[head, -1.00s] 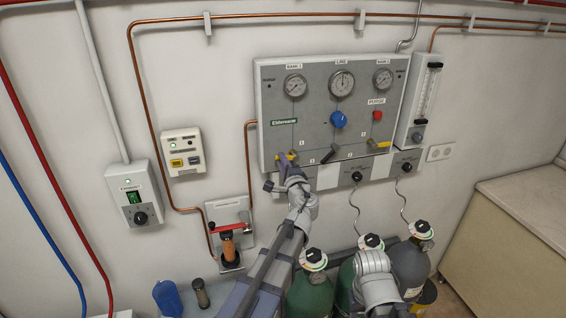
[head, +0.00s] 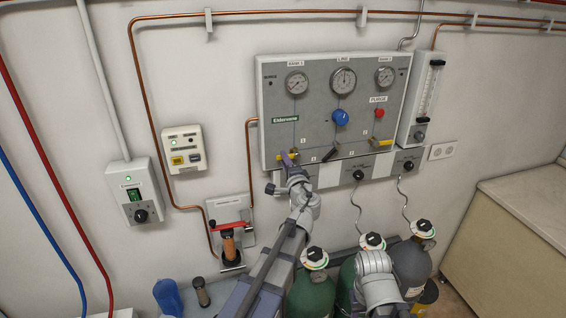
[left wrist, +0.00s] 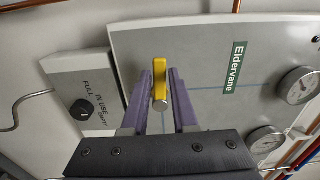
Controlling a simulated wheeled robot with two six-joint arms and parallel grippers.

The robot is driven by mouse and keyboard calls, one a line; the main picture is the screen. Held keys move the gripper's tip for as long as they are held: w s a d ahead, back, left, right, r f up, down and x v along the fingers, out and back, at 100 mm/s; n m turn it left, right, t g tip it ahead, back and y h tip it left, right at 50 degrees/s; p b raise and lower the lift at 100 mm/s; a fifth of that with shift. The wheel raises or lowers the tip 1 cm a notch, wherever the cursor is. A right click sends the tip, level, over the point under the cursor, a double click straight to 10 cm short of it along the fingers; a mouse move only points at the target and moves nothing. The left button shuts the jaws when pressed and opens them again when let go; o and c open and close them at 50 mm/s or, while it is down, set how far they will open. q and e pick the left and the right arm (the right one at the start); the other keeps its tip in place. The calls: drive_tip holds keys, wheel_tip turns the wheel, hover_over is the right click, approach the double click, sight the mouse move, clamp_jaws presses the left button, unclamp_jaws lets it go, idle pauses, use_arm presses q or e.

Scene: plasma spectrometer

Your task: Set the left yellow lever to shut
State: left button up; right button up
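The left yellow lever (head: 281,157) is at the lower left of the grey gas panel (head: 268,100). In the left wrist view the lever (left wrist: 160,76) lies crosswise to the blue line drawn on the panel, its round grey end towards the camera. My left gripper (head: 288,157) is at the lever and partly covers it in the head view. In the left wrist view its two purple fingers (left wrist: 160,92) stand either side of the lever, with narrow gaps. It looks open. My right gripper is not visible; only part of my right arm shows low in the head view.
A black lever (head: 331,153) and a right yellow lever (head: 381,143) sit along the same panel. A blue knob (head: 340,118) and red button (head: 379,113) are above. Gas cylinders (head: 311,294) stand below. A red-handled valve (head: 228,227) is at lower left.

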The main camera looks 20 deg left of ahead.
use_arm(q)
drive_tip(key=o, duration=0.3)
drive_tip(key=shift+w+d+f, duration=0.1)
drive_tip(key=shift+w, duration=0.05)
drive_tip(key=shift+o, duration=0.2)
drive_tip(key=v, duration=0.8)
drive_tip(key=shift+c, duration=0.3)
